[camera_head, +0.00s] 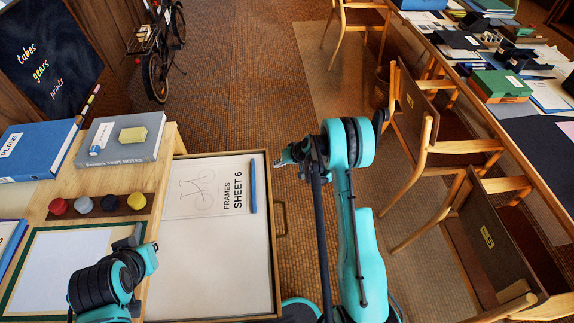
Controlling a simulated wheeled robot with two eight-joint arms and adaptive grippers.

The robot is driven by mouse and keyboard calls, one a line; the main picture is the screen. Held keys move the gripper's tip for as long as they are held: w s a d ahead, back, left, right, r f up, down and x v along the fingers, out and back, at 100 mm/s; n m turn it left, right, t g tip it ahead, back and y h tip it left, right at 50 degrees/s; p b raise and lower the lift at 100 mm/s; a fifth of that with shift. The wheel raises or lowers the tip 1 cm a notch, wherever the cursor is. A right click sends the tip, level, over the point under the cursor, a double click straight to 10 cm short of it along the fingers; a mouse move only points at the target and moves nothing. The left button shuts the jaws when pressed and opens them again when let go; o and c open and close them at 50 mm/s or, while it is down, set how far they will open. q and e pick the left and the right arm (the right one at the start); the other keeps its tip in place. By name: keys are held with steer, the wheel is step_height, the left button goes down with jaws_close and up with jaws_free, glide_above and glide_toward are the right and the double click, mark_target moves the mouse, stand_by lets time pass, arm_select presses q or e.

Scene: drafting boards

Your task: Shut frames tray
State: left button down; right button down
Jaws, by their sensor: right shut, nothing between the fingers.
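The frames tray (215,280) is a flat wooden drawer, pulled out to the right from the wooden desk at left. A sheet with a bicycle drawing, marked "FRAMES SHEET 6" (205,190), and a blue pencil (253,186) lie in it. Its handle (281,218) is on the right front edge. My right gripper (283,160) is shut and empty, just right of the tray's far front corner; I cannot tell whether it touches. My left gripper (130,240) is over the desk's right edge, beside the tray; its fingers are too unclear to judge.
Wooden chairs (415,130) and a long table stand at right. Floor beyond the tray is clear.

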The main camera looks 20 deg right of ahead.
mark_target(179, 173)
arm_select(q)
steer(key=shift+f, duration=0.2)
arm_select(e)
steer(key=shift+w+a, duration=0.1)
steer(key=shift+a, duration=0.35)
steer(key=shift+a, duration=0.1)
